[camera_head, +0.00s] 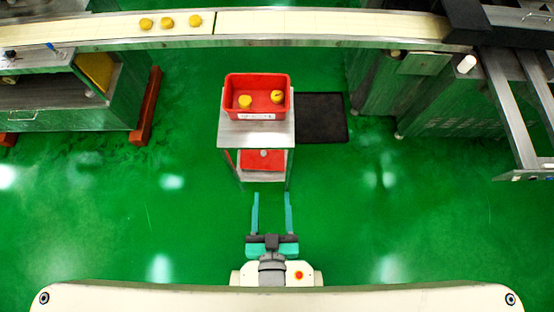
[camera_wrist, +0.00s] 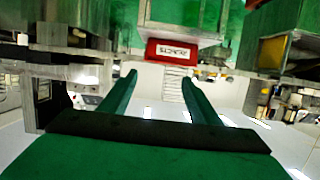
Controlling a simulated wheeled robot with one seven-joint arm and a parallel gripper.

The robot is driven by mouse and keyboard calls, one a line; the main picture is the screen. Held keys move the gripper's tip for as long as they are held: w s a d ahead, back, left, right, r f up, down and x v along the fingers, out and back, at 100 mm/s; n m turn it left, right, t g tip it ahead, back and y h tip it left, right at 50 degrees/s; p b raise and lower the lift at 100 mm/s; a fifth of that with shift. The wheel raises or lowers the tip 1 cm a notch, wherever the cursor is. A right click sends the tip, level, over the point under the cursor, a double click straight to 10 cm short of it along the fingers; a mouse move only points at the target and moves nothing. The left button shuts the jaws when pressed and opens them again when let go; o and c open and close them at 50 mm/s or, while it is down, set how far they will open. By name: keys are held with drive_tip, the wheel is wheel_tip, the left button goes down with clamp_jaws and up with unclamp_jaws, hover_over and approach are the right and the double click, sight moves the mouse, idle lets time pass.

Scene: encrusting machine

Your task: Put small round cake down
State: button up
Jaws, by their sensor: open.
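Two small round yellow cakes lie in a red crate (camera_head: 228,108) on a metal cart (camera_head: 225,135). One cake (camera_head: 245,102) is at the left of the crate, the other cake (camera_head: 277,97) at the right. My gripper (camera_head: 271,196) is open and empty, with its green fingers pointing toward the cart and apart from it. In the wrist view my gripper (camera_wrist: 159,76) shows nothing between its fingers. A red box with a white label (camera_wrist: 170,50) shows beyond them.
A conveyor (camera_head: 300,24) runs across the back, with several yellow cakes (camera_head: 167,23) on its left part. A dark mat (camera_head: 321,118) lies right of the cart. Machines stand at both sides. Green floor is free around my gripper.

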drive_tip(key=s+d+r, duration=0.1)
drive_tip(key=s+r, duration=0.2)
drive_tip(key=s, duration=0.3)
drive_tip(key=shift+d+r+t, duration=0.2)
drive_tip(key=shift+r+t, duration=0.1)
drive_tip(key=shift+r, duration=0.05)
idle(1.5)
